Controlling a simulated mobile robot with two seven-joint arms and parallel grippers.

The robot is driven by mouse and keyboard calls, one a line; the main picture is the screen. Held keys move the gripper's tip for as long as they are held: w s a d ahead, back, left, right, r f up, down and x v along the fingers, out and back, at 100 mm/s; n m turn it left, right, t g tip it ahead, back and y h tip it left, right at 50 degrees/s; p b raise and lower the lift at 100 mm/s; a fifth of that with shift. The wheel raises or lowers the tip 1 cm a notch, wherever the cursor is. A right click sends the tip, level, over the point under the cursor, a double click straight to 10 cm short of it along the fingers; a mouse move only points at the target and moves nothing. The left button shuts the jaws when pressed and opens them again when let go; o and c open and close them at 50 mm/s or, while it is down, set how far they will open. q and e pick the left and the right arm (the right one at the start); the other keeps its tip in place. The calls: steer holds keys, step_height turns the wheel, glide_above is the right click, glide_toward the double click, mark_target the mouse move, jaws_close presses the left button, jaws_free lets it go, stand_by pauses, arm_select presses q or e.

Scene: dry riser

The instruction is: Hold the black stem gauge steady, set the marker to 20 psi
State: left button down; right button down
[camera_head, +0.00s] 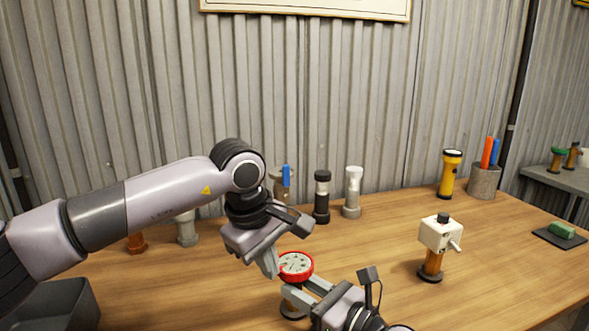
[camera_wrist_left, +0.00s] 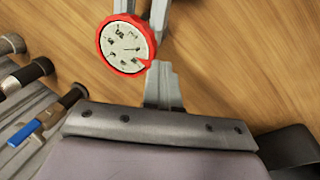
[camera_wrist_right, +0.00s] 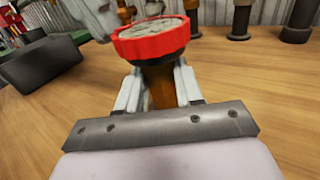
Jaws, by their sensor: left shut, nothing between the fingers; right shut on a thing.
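The gauge (camera_head: 296,265) has a pale dial with dark figures and a red rim. Its dial faces up in the left wrist view (camera_wrist_left: 125,44), with a red marker at the lower right of the face. In the right wrist view, its stem (camera_wrist_right: 160,88) looks brown, not black, below the red rim. My right gripper (camera_head: 297,291) is shut on this stem, one finger on each side. My left gripper (camera_head: 274,267) is shut and empty, its fingertips (camera_wrist_left: 160,68) close beside the red rim. I cannot tell whether they touch it.
Several fittings stand along the back, including a black one (camera_head: 322,198), a grey-white one (camera_head: 352,193) and a blue-handled one (camera_head: 286,178). A white box on a brown stem (camera_head: 439,236) stands at the right. A yellow torch (camera_head: 450,175) is behind it. A dark bin (camera_head: 68,305) sits front left.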

arm_select(q)
steer(key=shift+w+a, duration=0.1)
steer(key=shift+w, duration=0.2)
steer(key=shift+a, duration=0.1)
stand_by(0.4)
steer(key=w+d+v, duration=0.1)
steer(key=v, duration=0.4)
steer(key=shift+s+a+r, duration=0.25)
steer(key=shift+a+r, duration=0.1)
steer(key=shift+r, duration=0.2)
step_height(320, 180, down, 6)
steer(key=s+d, duration=0.2)
stand_by(0.7)
